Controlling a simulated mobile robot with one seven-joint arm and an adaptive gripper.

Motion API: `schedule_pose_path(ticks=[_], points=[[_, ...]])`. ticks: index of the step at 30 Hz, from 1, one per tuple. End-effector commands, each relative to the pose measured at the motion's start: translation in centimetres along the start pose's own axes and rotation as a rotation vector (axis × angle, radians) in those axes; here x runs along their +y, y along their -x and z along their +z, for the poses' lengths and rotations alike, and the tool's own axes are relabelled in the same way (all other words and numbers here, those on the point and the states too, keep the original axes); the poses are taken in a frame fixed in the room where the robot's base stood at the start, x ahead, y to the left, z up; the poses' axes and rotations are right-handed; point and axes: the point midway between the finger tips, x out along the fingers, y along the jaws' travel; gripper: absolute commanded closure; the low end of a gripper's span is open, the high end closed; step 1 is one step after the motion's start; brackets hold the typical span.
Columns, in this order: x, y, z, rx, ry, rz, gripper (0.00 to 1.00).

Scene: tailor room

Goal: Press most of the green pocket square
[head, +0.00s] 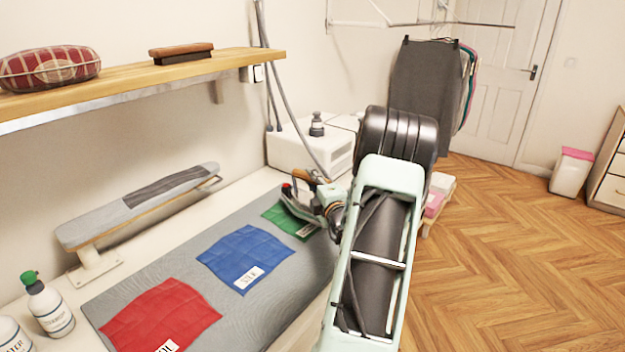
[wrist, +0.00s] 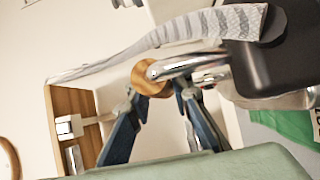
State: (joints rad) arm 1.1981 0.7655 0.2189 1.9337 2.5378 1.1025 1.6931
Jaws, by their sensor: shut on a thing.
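The green pocket square (head: 275,214) lies flat at the far end of the grey pressing mat (head: 205,322), with a white label near its front edge. My gripper (head: 322,192) is shut on the wooden handle of an iron (head: 297,204), whose metal body is over the green square. I cannot tell whether the iron touches the cloth. The iron and my arm hide part of the square. In the wrist view my gripper (wrist: 158,105) has the wooden handle between its fingers; the dark iron body (wrist: 265,65) and green cloth (wrist: 285,124) show at right.
A blue pocket square (head: 246,255) and a red one (head: 160,318) lie nearer on the mat. A sleeve board (head: 140,205) stands along the wall, with bottles (head: 48,305) at front left. A white steam unit (head: 300,152) stands behind; a shelf (head: 150,85) hangs above.

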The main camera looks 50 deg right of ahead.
Motion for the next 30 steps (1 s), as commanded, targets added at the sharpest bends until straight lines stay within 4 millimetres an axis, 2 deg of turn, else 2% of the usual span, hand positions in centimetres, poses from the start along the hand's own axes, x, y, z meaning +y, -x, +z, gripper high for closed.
schedule_pose_path(ticks=[1,30], points=[[0.7,-0.2,0.0,0.001,0.004,0.018,1.0],[-1.6,-0.2,0.0,0.001,0.004,0.018,1.0]])
